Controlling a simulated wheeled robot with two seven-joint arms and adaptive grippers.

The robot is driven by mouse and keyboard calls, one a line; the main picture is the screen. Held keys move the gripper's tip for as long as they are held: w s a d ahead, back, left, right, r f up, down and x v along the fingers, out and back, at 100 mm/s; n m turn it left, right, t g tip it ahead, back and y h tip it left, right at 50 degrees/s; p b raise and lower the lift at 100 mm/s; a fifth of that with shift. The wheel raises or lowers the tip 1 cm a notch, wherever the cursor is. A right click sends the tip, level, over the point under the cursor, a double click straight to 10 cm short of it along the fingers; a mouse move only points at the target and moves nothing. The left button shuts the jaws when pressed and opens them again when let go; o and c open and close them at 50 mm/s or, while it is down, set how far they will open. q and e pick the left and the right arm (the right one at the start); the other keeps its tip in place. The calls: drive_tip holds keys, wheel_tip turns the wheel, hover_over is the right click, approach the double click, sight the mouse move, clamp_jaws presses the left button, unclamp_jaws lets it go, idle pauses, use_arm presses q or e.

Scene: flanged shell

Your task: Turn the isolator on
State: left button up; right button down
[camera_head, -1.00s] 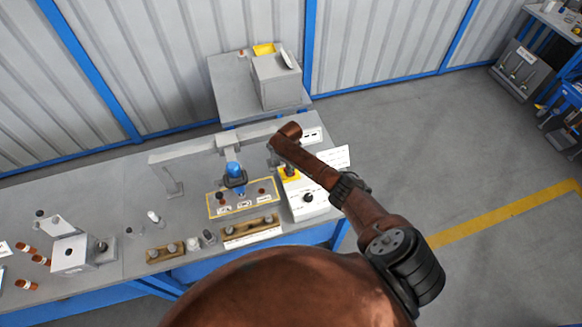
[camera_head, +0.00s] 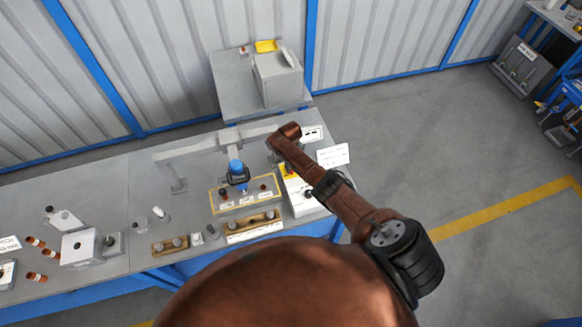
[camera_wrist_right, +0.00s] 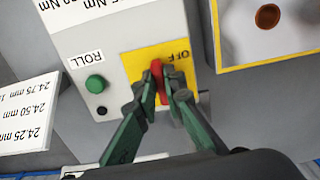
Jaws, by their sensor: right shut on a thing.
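The isolator's red handle (camera_wrist_right: 158,82) stands on a yellow plate (camera_wrist_right: 133,66) on the front of a grey control box (camera_wrist_right: 75,45). The word OFF shows upside down at the plate's upper right in the wrist view. My right gripper (camera_wrist_right: 163,88) has its green fingers on either side of the red handle, closed on it. In the head view the box (camera_head: 300,204) is at the right end of the bench, partly covered by my brown right arm, which hides the handle and fingertips. My left gripper is in neither view.
A green ROLL button (camera_wrist_right: 95,84) is beside the yellow plate. Left of the box is a yellow-edged panel (camera_head: 216,211) with a blue-topped device (camera_head: 236,167). A wooden block with knobs (camera_head: 170,246) lies near the bench's front edge.

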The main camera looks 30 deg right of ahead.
drive_tip(key=shift+a, duration=0.1)
idle(0.3)
drive_tip(key=c, duration=2)
unclamp_jaws()
wheel_tip(320, 180, up, 12)
